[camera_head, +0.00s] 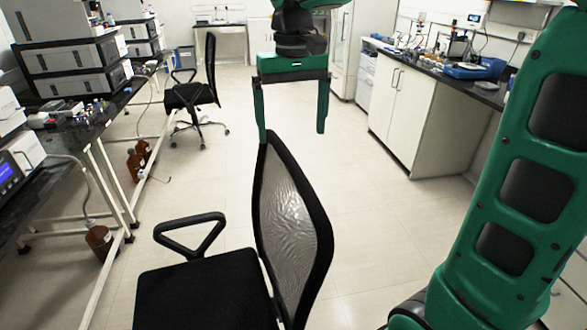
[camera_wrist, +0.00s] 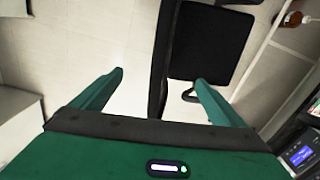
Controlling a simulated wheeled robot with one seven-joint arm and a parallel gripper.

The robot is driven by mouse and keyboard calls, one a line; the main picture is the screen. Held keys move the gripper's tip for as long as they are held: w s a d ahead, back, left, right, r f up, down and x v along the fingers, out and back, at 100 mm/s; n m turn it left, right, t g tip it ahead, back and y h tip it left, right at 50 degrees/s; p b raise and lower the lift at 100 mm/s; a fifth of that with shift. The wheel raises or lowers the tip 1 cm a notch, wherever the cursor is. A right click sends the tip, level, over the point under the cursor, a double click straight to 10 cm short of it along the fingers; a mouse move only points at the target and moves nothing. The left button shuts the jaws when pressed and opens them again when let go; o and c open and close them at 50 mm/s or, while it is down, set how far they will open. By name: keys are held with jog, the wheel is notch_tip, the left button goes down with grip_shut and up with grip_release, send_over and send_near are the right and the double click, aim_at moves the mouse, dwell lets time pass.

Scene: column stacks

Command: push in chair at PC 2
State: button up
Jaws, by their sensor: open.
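A black office chair with a grey mesh backrest (camera_head: 290,225) stands in the foreground. Its seat (camera_head: 205,297) and one armrest (camera_head: 190,237) face the left bench, and the seat is out in the aisle, apart from the bench. My gripper (camera_head: 292,136) is open, pointing down over the top of the backrest. In the wrist view, the backrest's dark edge (camera_wrist: 163,60) runs between the two spread fingers (camera_wrist: 159,78), and the seat (camera_wrist: 212,42) lies right of it. I cannot tell whether a finger touches the backrest. No PC label is readable.
The left bench (camera_head: 75,140) carries stacked instruments (camera_head: 75,68) and a unit with a blue screen (camera_head: 8,170). Brown bottles (camera_head: 98,238) stand on the floor under it. A second chair (camera_head: 195,95) stands farther back. White cabinets (camera_head: 400,105) line the right; the middle aisle is clear.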

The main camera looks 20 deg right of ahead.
aim_at(293, 164)
notch_tip(293, 164, down, 13)
jog(key=shift+d, duration=0.1)
dwell(0.3)
jog(key=shift+c, duration=0.6)
